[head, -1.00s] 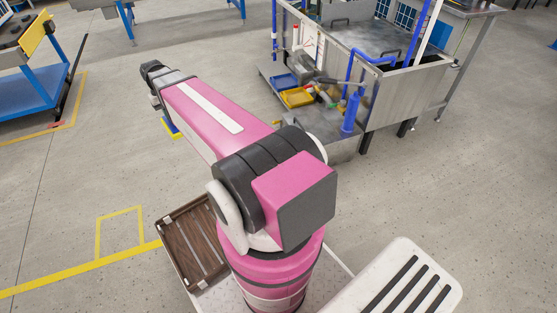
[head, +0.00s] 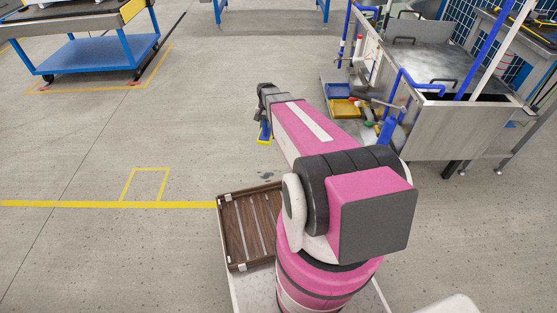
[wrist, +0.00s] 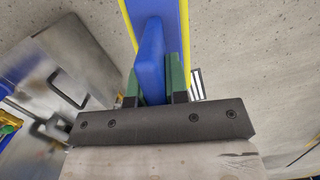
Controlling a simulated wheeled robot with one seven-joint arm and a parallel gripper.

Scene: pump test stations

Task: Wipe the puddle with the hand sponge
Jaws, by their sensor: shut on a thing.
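The hand sponge (head: 264,131), blue with a yellow edge, hangs below my arm's far end in the head view, above the floor. In the wrist view its blue handle (wrist: 152,60) is between the green fingers of my gripper (wrist: 153,82), which is shut on it; the yellow edges show behind. In the head view my gripper (head: 262,119) is small and partly hidden by the wrist.
A brown slatted tray (head: 232,235) sits on my base. A steel pump station (head: 440,132) with blue pipes and yellow and blue bins (head: 345,108) stands at right. A blue trolley (head: 90,56) stands far left. Open floor with yellow lines (head: 100,204) lies at left.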

